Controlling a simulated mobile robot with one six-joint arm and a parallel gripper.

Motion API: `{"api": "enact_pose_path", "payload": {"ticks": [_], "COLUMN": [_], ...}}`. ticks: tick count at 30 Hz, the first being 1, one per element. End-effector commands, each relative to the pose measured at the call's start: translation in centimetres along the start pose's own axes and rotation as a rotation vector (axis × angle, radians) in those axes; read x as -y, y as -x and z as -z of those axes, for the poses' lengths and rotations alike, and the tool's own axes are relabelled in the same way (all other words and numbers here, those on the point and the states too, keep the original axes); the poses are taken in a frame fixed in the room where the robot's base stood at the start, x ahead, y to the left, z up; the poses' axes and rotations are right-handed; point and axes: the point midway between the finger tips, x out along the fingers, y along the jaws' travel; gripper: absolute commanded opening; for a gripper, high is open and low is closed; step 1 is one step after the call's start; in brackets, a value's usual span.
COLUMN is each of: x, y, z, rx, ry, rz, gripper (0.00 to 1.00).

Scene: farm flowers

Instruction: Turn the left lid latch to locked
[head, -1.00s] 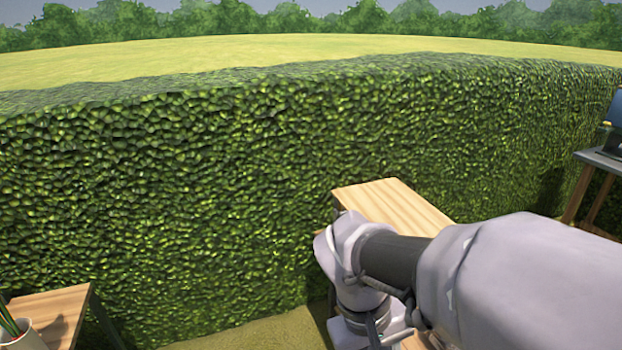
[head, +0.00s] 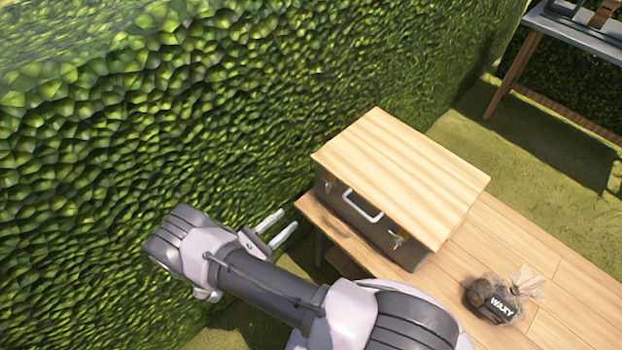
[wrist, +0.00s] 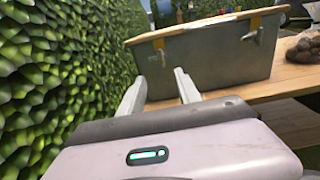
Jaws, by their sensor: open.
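A grey metal box (head: 375,233) with a pale wooden lid (head: 400,175) stands on a wooden table. Its front carries a left latch (head: 327,185), a white handle (head: 362,206) and a right latch (head: 397,239). In the wrist view the left latch (wrist: 159,53) is a small piece under the lid's edge, and the right latch (wrist: 254,32) also shows. I cannot tell how far the left latch is turned. My gripper (head: 288,223) is open and empty, in front of and apart from the box's left end. Its fingers (wrist: 162,83) point at the box.
The table (head: 470,235) has bare boards around the box. A bag labelled WAXY (head: 491,303) lies at its near right. A tall hedge (head: 150,110) stands close on the left, beside my gripper. Another table (head: 575,30) stands at the far right.

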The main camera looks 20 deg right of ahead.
Motion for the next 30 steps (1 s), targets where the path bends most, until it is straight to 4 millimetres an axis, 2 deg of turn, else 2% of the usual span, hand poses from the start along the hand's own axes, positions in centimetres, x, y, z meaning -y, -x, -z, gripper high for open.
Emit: {"api": "enact_pose_path", "payload": {"ticks": [9, 15, 20, 27, 30], "x": [0.2, 0.2, 0.2, 0.1, 0.1], "y": [-9.7, -13.9, -15.2, -15.3, -15.2], "z": [0.2, 0.2, 0.1, 0.0, 0.0], "rx": [-0.002, -0.003, -0.002, -0.002, -0.002], "ry": [-0.001, -0.001, -0.002, -0.001, -0.001], "rz": [0.009, 0.007, 0.005, 0.004, 0.004], "gripper": [0.4, 0.4, 0.4, 0.4, 0.2]}}
